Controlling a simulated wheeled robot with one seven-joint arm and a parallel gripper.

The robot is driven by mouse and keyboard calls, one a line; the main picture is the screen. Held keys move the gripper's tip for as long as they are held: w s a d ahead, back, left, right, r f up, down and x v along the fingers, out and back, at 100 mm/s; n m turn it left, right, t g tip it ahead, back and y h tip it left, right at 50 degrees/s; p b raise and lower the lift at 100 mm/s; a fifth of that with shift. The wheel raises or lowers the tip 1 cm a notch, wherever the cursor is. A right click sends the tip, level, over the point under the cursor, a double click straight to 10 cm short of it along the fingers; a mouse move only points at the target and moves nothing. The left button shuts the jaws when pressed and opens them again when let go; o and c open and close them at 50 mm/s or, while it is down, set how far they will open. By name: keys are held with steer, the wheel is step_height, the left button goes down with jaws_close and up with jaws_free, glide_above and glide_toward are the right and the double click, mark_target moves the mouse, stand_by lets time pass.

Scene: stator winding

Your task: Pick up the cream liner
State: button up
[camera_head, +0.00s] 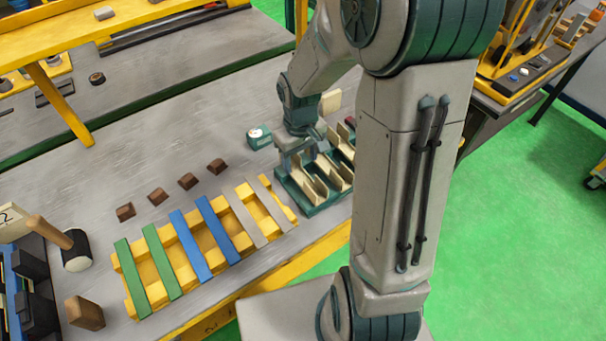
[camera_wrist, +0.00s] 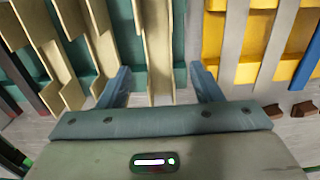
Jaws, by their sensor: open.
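Cream liners (camera_head: 308,185) stand in a green tray (camera_head: 320,207) at the centre of the bench in the head view. In the wrist view, one cream liner (camera_wrist: 158,40) lies lengthwise between my fingers, and others (camera_wrist: 105,50) stand to its left. My gripper (camera_wrist: 163,78) is open, with one finger on each side of that liner. A gap shows on both sides, so the fingers do not grip it. In the head view my gripper (camera_head: 304,153) is over the tray, and my arm hides part of the tray's right side.
A yellow rack (camera_head: 262,211) with green, blue and grey strips stands left of the tray. Several brown blocks (camera_head: 187,181) lie behind it. A green-and-white device (camera_head: 259,138) sits behind the tray. A mallet (camera_head: 76,250) is at the far left.

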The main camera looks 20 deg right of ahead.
mark_target(302, 179)
steer(key=shift+s+d+f+p, duration=0.1)
steer(key=shift+f+p, duration=0.2)
steer(key=shift+f, duration=1.1)
steer(key=shift+s+d+f+p, duration=0.1)
steer(key=shift+f+p, duration=0.15)
steer(key=shift+f, duration=1.1)
steer(key=c, duration=0.9)
